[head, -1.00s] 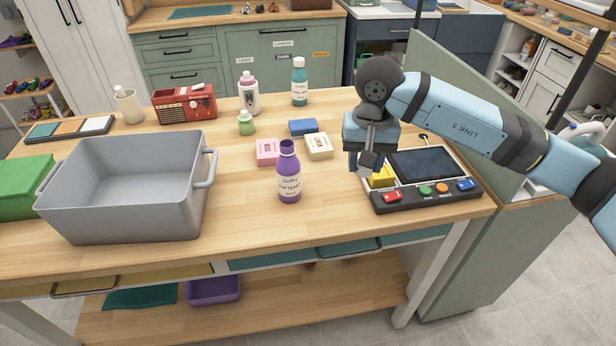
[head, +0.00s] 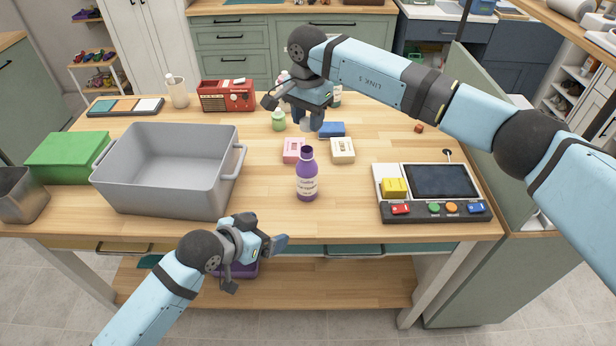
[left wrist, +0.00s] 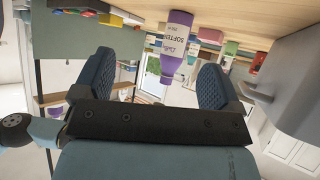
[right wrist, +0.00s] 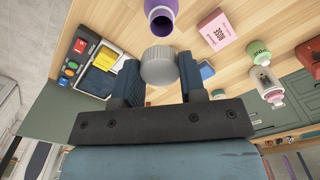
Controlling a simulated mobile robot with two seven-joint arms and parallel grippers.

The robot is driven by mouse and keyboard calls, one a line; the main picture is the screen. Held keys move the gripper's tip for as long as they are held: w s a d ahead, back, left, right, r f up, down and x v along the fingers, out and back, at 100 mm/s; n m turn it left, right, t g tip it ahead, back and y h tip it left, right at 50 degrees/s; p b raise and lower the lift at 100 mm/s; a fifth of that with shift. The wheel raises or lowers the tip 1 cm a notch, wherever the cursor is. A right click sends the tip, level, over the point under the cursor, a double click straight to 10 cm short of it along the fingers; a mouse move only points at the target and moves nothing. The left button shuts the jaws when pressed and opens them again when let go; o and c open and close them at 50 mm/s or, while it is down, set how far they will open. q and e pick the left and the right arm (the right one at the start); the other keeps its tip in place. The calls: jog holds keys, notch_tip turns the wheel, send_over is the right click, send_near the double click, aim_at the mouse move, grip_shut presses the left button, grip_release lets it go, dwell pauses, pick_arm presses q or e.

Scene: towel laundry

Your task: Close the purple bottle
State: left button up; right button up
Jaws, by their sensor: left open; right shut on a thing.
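The purple bottle (head: 307,182) stands upright on the table with its neck open and no cap on it. My right gripper (head: 308,120) is above the back of the table, behind the bottle. In the right wrist view it is shut on a round light-grey cap (right wrist: 158,66), and the bottle's open mouth (right wrist: 160,16) shows beyond the cap. My left gripper (head: 280,244) is open and empty at the table's front edge, in front of and left of the bottle. In the left wrist view the bottle (left wrist: 175,50) appears upside down ahead, between the open fingers but apart from them.
A grey bin (head: 165,195) stands left of the bottle. Pink (head: 293,150) and cream (head: 342,150) boxes and a blue block (head: 331,130) lie behind it. A small green bottle (head: 278,121) is near my right gripper. A button console (head: 436,212) is at right.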

aim_at(299, 172)
jog(key=shift+a, duration=0.15)
pick_arm(q)
jog(key=w+d+r+m+t+h, duration=0.1)
jog(key=w+r+h, duration=0.1)
jog(key=w, duration=0.9)
jog(key=shift+w+d+r+m, duration=0.15)
jog(key=shift+w+r+m, duration=0.15)
jog(key=shift+r, duration=0.4)
jog(key=x, duration=1.2)
jog(key=shift+d+r, duration=0.15)
jog(key=shift+r, duration=0.2)
jog(key=c, duration=1.4)
jog(key=shift+o, duration=0.2)
pick_arm(e)
jog(key=shift+f, duration=2.45)
jog(key=shift+f, duration=0.1)
